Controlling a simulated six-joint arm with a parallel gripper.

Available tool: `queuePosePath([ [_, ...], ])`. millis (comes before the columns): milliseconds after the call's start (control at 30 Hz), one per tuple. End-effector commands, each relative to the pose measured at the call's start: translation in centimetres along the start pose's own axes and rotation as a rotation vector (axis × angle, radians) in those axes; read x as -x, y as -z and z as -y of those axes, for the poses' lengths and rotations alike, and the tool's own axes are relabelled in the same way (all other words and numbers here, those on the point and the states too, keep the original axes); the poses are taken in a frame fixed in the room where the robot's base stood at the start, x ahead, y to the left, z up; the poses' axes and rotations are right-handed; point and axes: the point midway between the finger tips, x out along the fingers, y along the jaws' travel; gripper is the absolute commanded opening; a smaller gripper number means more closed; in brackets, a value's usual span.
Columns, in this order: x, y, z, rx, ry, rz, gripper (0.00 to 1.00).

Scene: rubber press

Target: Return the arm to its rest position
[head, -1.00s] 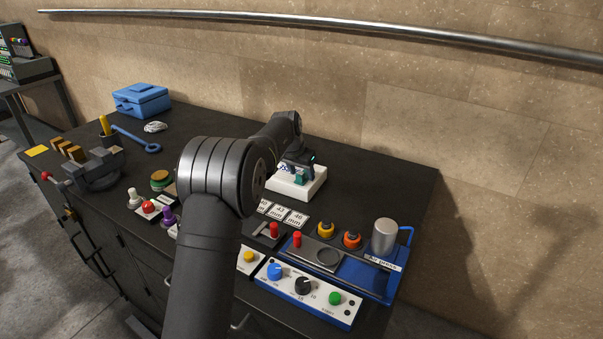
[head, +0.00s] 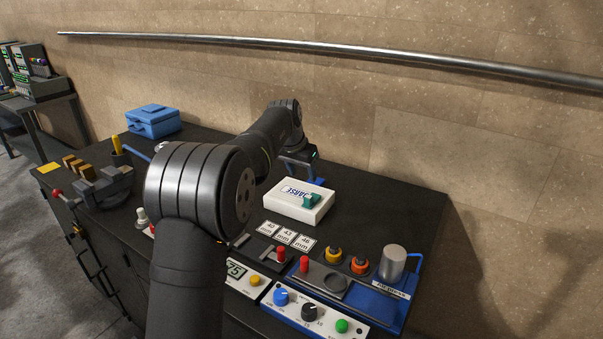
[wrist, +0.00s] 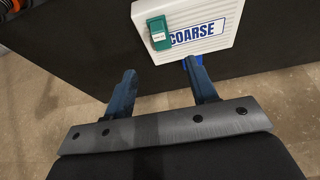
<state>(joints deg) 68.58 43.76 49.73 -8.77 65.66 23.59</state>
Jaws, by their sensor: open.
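My arm reaches from the bottom of the head view up over the bench, with its wrist near the back wall. My gripper (head: 304,178) is behind the white box marked COARSE (head: 297,203), above the back part of the bench, partly hidden by the arm's end. In the wrist view my gripper (wrist: 163,84) shows two blue fingers wide apart with nothing between them. The COARSE box (wrist: 205,22) lies ahead of the fingertips, apart from them as far as I can tell. A green piece with a small label (wrist: 158,33) rests on the box.
The dark bench (head: 390,210) is bare to the right of the box. A blue press station with a metal cylinder (head: 393,262) and a knob panel (head: 312,312) stand at the front right. A blue toolbox (head: 153,121) and a vise (head: 103,187) are at left. A metal rail (head: 320,52) runs along the wall.

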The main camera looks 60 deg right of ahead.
Motion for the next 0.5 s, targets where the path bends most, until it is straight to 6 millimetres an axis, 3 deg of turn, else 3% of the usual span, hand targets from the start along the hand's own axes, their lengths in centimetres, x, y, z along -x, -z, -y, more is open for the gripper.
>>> queuePosePath([
  [233,-1.4,0.0,0.0,0.000,-0.001,0.001,0.52],
  [500,-6.5,-0.1,0.0,0.000,-0.001,0.003,0.52],
])
